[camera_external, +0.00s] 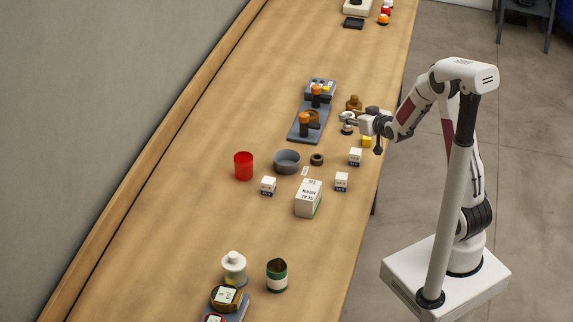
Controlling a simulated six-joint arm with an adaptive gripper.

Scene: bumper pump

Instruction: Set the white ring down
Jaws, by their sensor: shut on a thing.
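My gripper (346,120) is over the right side of the wooden table, at the end of my arm reaching in from the right. It is shut on a small white ring (347,129), which shows just below the fingers with a dark middle. The fingers and wrist partly cover the ring. Whether the ring touches the table cannot be told from this view.
A grey fixture (297,137) with orange-topped dark parts stands left of the gripper. A brass piece (354,102) is behind it and a yellow block (367,141) in front. A grey bowl (287,162), red cup (243,166) and several white boxes stand nearer.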

